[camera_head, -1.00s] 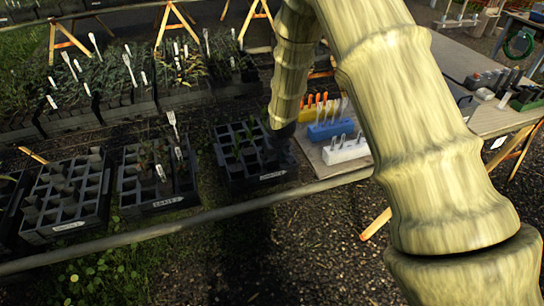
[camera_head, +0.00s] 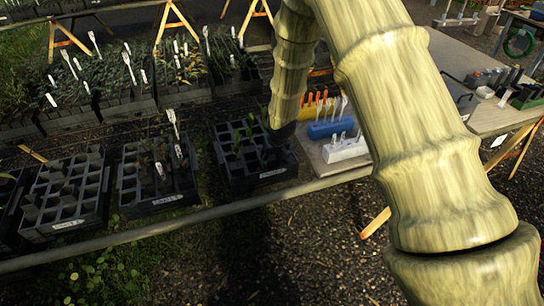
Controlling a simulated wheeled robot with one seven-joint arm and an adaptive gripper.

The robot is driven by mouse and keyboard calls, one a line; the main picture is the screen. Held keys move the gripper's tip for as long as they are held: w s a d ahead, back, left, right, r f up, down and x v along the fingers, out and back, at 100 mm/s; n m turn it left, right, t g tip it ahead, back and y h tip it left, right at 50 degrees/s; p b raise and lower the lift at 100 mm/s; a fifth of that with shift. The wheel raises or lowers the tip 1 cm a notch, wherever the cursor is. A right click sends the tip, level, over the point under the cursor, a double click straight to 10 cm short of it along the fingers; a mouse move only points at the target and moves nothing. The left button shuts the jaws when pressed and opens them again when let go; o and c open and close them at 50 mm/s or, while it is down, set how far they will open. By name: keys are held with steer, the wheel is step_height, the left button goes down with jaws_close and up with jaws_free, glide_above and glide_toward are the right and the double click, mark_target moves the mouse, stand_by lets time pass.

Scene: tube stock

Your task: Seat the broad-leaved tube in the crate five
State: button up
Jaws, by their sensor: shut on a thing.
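The right-hand black crate (camera_head: 225,178) stands on the bench with a white label on its front, too small to read surely. A few slender green plants (camera_head: 238,146) stand up from its cells. My gripper (camera_head: 281,136) is a dark shape at the arm's lower end, over the back right part of this crate. It is shut on a tube, but fingers and tube are lost against the dark crate. I cannot tell whether the tube is in a cell or above one. I cannot pick out the broad-leaved tube surely.
A middle crate (camera_head: 158,205) with several plants and white tags and a left crate (camera_head: 66,226) with mostly empty cells stand alongside. Planted trays fill the back bench.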

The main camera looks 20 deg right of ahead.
steer(key=o, duration=1.5)
steer(key=shift+f, duration=0.1)
steer(key=v, duration=1.2)
